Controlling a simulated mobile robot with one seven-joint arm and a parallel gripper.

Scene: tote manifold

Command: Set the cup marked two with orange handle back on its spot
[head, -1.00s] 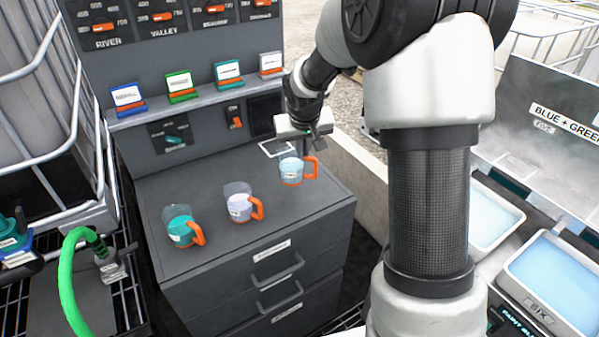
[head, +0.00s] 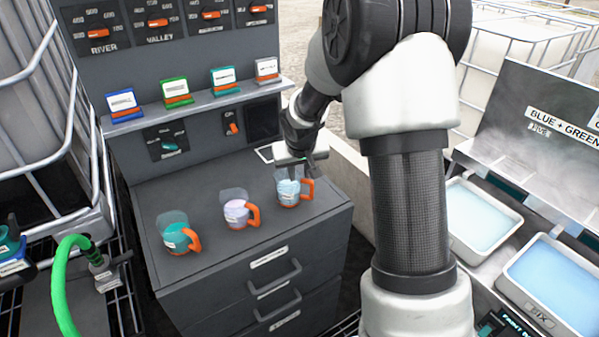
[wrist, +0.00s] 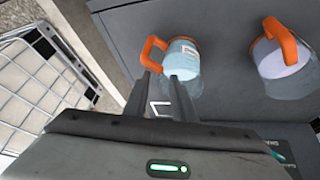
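Three clear cups with orange handles are on the grey cabinet top: a teal-filled one (head: 176,236), a lavender-filled one (head: 236,212) and a light-blue-filled one (head: 288,190). Their white labels are too small to read, so I cannot tell which is marked two. My gripper (head: 304,170) is at the light blue cup from above and behind. In the wrist view my fingers (wrist: 166,88) stand a little apart against this cup (wrist: 184,62), with its handle on the left. The exact contact is partly hidden. The lavender cup (wrist: 278,58) is to the right.
A white square outline (head: 264,153) is on the cabinet top behind the light blue cup. A shelf (head: 200,98) with several coloured card holders runs above. Trays of blue liquid (head: 480,215) stand at right. A green hose (head: 60,275) and caged tank (head: 40,110) are at left.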

